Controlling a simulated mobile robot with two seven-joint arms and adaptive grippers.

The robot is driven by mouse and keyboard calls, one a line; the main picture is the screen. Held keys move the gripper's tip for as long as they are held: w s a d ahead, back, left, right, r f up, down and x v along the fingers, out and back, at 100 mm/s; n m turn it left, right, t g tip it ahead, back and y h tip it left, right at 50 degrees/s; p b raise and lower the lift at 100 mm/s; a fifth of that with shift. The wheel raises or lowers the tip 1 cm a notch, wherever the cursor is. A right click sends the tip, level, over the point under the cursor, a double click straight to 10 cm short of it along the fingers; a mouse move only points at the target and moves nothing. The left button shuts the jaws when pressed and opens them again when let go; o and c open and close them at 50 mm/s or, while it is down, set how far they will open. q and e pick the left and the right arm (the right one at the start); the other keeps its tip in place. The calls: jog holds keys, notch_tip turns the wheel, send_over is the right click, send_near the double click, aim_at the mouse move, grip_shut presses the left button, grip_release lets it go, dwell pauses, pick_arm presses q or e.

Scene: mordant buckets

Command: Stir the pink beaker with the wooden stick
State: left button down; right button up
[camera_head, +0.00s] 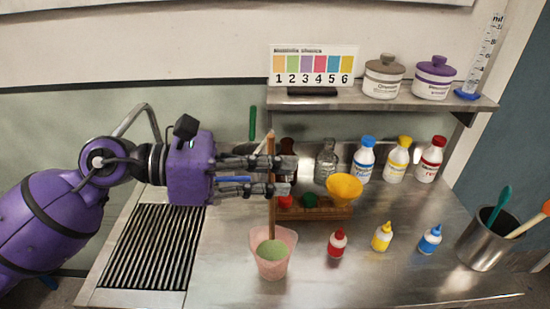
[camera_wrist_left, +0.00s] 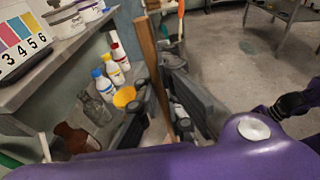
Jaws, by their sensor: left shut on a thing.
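The pink beaker (camera_head: 270,268) stands upright on the steel worktop and holds green liquid (camera_head: 272,250). My left gripper (camera_head: 275,177) is above it, shut on the wooden stick (camera_head: 271,145). The stick is nearly upright, and its lower end goes down into the beaker; the tip is hidden in the liquid. In the left wrist view the stick (camera_wrist_left: 150,60) runs between the fingers of my left gripper (camera_wrist_left: 165,100).
Behind the gripper are a rack (camera_head: 325,213) with a yellow funnel (camera_head: 344,187) and several bottles (camera_head: 396,160). Right of the beaker stand small red (camera_head: 337,244), yellow (camera_head: 382,238) and blue (camera_head: 430,240) bottles and a metal cup (camera_head: 484,243). A drain grid (camera_head: 150,245) lies left.

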pick_arm(q)
notch_tip(320, 180, down, 10)
jog(key=b, duration=0.5)
dwell(0.6)
jog(key=shift+a+f, duration=0.1)
